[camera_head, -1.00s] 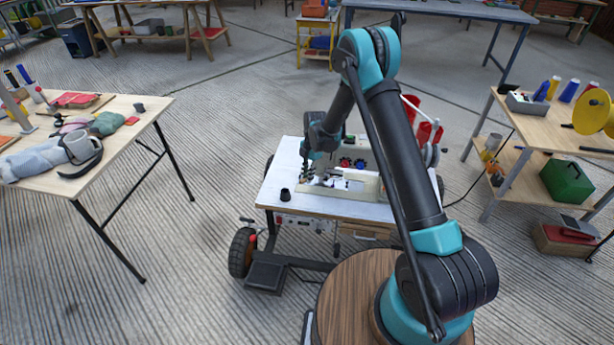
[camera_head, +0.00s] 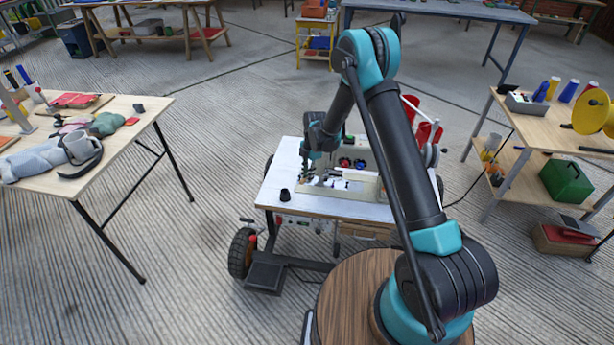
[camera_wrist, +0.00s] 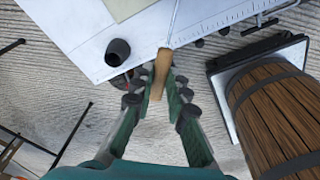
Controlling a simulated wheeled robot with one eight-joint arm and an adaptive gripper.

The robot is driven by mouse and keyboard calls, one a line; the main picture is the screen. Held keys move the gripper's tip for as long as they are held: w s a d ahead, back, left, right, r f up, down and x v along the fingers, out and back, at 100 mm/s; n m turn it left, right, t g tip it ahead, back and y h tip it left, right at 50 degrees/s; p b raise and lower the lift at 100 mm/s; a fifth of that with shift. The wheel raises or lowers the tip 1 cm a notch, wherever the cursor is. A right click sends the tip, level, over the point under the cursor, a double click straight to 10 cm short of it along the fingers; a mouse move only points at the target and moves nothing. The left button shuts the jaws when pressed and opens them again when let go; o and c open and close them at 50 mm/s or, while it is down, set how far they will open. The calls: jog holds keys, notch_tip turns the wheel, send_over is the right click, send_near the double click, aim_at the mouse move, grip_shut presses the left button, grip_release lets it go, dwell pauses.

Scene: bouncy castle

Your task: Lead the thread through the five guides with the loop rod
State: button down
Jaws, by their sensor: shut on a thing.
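My gripper (camera_wrist: 159,88) is shut on the wooden handle (camera_wrist: 162,66) of the loop rod in the wrist view. A thin pale shaft (camera_wrist: 174,22) runs from the handle over the white tabletop; its far end is out of that view. In the head view my gripper (camera_head: 306,172) is low over the white table, at the left end of a pale fixture (camera_head: 366,188). Small dark parts stand on this fixture, too small to tell apart as guides. The thread cannot be made out, and the rod's loop end cannot be seen clearly.
A small black cup (camera_head: 285,194) stands on the white wheeled table (camera_head: 272,186), left of the fixture; it also shows in the wrist view (camera_wrist: 118,50). A panel with red and blue knobs (camera_head: 352,162) and red spools (camera_head: 424,132) stand behind. Side tables flank open floor.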

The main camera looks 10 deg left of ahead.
aim_at(301, 181)
jog(key=shift+s+a+f, duration=0.1)
jog(key=shift+a+f, duration=0.05)
jog(key=shift+a, duration=0.1)
jog(key=shift+s+a+r, duration=0.2)
jog(key=shift+s+a, duration=0.55)
jog(key=shift+s, duration=0.2)
jog(key=shift+s, duration=0.1)
